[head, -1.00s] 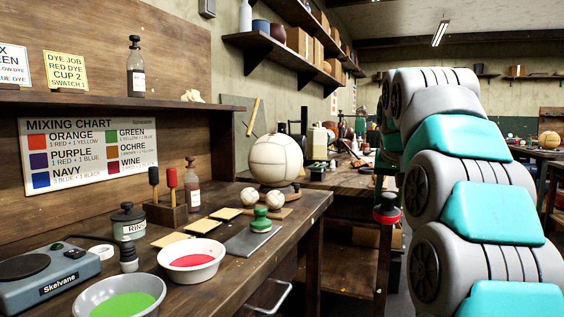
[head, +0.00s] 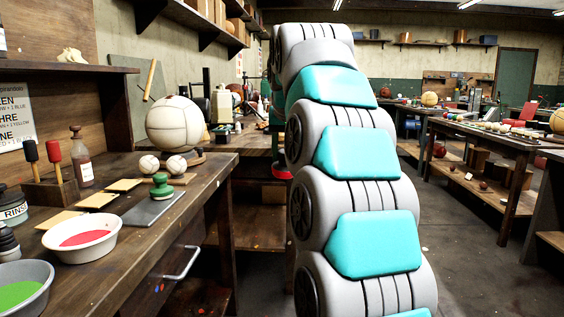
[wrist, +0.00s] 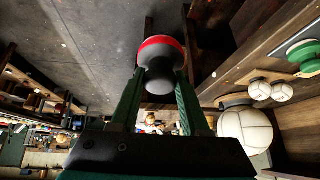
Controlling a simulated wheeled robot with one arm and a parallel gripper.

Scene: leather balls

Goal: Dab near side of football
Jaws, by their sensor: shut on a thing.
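The football is a large cream panelled ball (head: 175,124) on a low stand on the bench. It also shows at the right of the wrist view (wrist: 245,130), looking unmarked. My gripper (wrist: 162,82) is shut on a dauber (wrist: 160,55) with a dark grey knob and a red band. In the head view a red and dark part of the dauber (head: 282,172) shows beside my arm, off the bench's right end. My arm hides most of my gripper there. The dauber is apart from the football, to its right and lower in the head view.
Two small cream balls (head: 163,164) and a green-topped dauber (head: 161,186) sit in front of the football. Bowls of red dye (head: 82,238) and green dye (head: 20,290) stand on the bench. A drawer handle (head: 182,264) juts out. Open floor lies at right.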

